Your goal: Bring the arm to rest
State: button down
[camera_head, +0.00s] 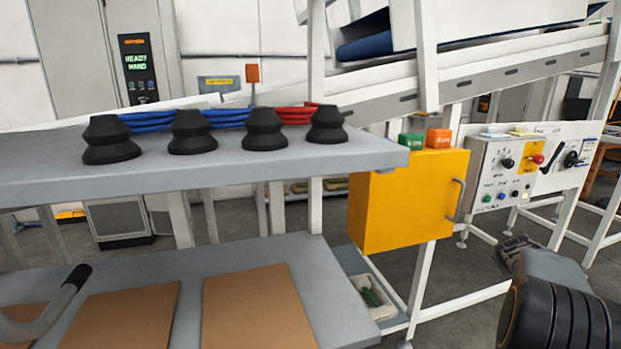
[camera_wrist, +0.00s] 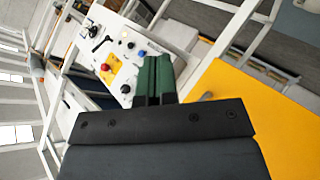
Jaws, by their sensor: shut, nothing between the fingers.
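My gripper shows in the wrist view (camera_wrist: 155,80) with its two green-padded fingers side by side, shut and empty. In the head view my arm is at the lower right, with the end of my gripper (camera_head: 514,246) partly hidden behind my own wrist. It is in front of the white control panel (camera_head: 487,180) and to the right of the yellow cabinet (camera_head: 400,205), apparently held in free air. In the wrist view the control panel (camera_wrist: 100,32) lies beyond the fingers and the yellow cabinet (camera_wrist: 260,115) fills the right side.
A grey shelf (camera_head: 200,170) carries several black suction cups (camera_head: 265,130) and coiled blue and red hoses. Brown sheets (camera_head: 255,305) lie on the lower shelf. A sloping conveyor (camera_head: 480,80) crosses above. White frame legs stand near the arm. Floor shows around my gripper.

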jog(key=s+a+m+g+y+p, duration=0.15)
jog(key=s+a, duration=0.35)
jog(key=a, duration=0.5)
jog(key=s+a+m+g+y+p, duration=0.1)
jog(key=s+a+g+y+p, duration=0.3)
jog(key=a, duration=0.6)
jog(key=s+a+m+y+p, duration=0.1)
jog(key=s+a, duration=0.5)
jog(key=a, duration=0.4)
jog(key=s+a+r+n+y+p, duration=0.1)
jog(key=s+a+r+p, duration=0.1)
jog(key=a, duration=0.4)
jog(key=s+a+r+n+t+y+p, duration=0.1)
jog(key=s+a+r+n, duration=0.1)
jog(key=s+a+r, duration=0.2)
jog(key=shift+a+r+p, duration=0.3)
jog(key=shift+a+p, duration=0.1)
jog(key=shift+a, duration=0.75)
jog(key=shift+t, duration=0.25)
